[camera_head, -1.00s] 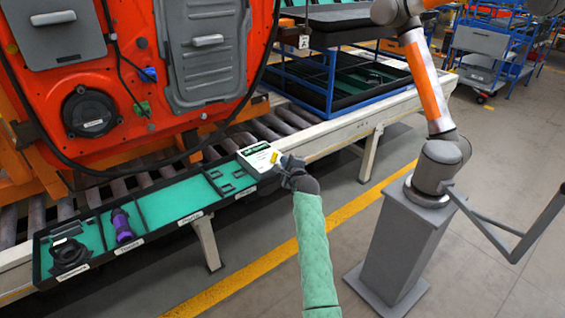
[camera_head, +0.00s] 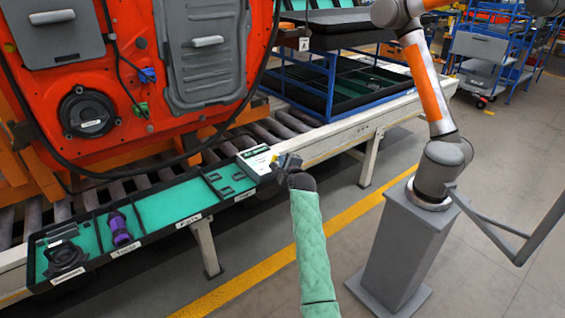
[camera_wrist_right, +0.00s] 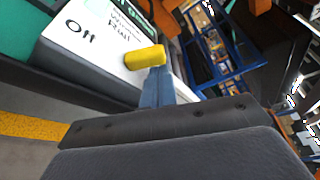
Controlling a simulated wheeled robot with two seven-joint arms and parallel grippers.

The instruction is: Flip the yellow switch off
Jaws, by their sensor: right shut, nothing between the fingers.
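A white panel (camera_wrist_right: 115,32) with a green top band carries a yellow switch (camera_wrist_right: 146,58) and the printed word "Off" at its left in the right wrist view. In the head view the white panel (camera_head: 257,158) sits at the right end of the black tray, and the switch there is tiny and mostly covered by my gripper. My right gripper (camera_head: 286,160) is shut and empty at the panel's right edge. In the right wrist view its fingertips (camera_wrist_right: 156,84) are right by the switch; I cannot tell whether they touch. My left gripper is out of view.
The black tray (camera_head: 170,204) with teal compartments holds a purple part (camera_head: 119,229) and a black part (camera_head: 65,257). It rests along a roller conveyor beside an orange door (camera_head: 115,163). A grey pedestal (camera_head: 392,255) with another robot arm stands at right.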

